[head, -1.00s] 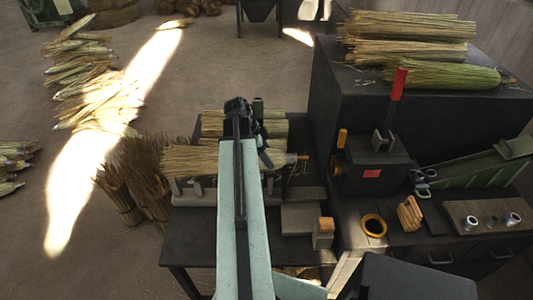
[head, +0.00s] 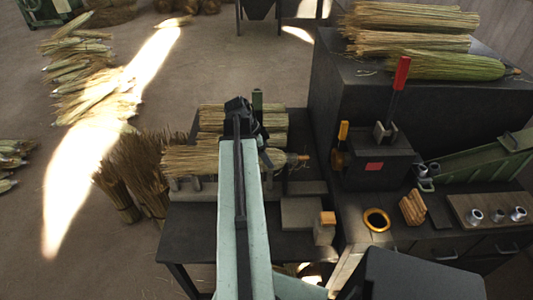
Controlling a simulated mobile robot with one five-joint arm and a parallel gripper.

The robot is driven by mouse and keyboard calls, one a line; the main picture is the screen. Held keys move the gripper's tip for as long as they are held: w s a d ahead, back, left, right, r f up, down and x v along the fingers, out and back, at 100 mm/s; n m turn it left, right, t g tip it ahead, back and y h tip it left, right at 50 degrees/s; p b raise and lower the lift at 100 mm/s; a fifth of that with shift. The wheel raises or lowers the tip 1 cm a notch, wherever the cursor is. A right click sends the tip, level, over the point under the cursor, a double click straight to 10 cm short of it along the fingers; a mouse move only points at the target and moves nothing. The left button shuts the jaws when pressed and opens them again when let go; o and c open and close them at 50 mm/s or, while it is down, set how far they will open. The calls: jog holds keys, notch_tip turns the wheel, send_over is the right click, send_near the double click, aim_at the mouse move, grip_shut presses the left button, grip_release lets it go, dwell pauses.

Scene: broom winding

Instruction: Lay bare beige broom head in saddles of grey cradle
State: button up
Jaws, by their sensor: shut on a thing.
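A beige broom head (head: 196,161) lies lengthwise over the grey cradle (head: 193,185) on the dark bench, its bristles to the left and its narrow end to the right. My gripper (head: 262,155) reaches over the bench and is shut on the broom head near its right part. My pale green arm hides the middle of the broom head and part of the cradle. Whether the broom head rests fully in the saddles or sits slightly above them I cannot tell.
Further beige bundles (head: 213,118) lie just behind. A black machine with a red lever (head: 398,82) stands to the right. More broom heads (head: 410,43) lie on the dark cabinet. Brown bristle bundles (head: 140,175) stand left of the bench. A yellow ring (head: 376,220) lies front right.

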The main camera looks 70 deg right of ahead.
jog(key=o, duration=1.8)
jog(key=shift+o, duration=0.2)
jog(key=shift+r, duration=0.1)
jog(key=shift+r+p, duration=0.2)
jog(key=shift+p, duration=0.1)
jog(key=p+v, duration=0.7)
jog(key=shift+r, duration=0.25)
jog(key=shift+f, duration=0.15)
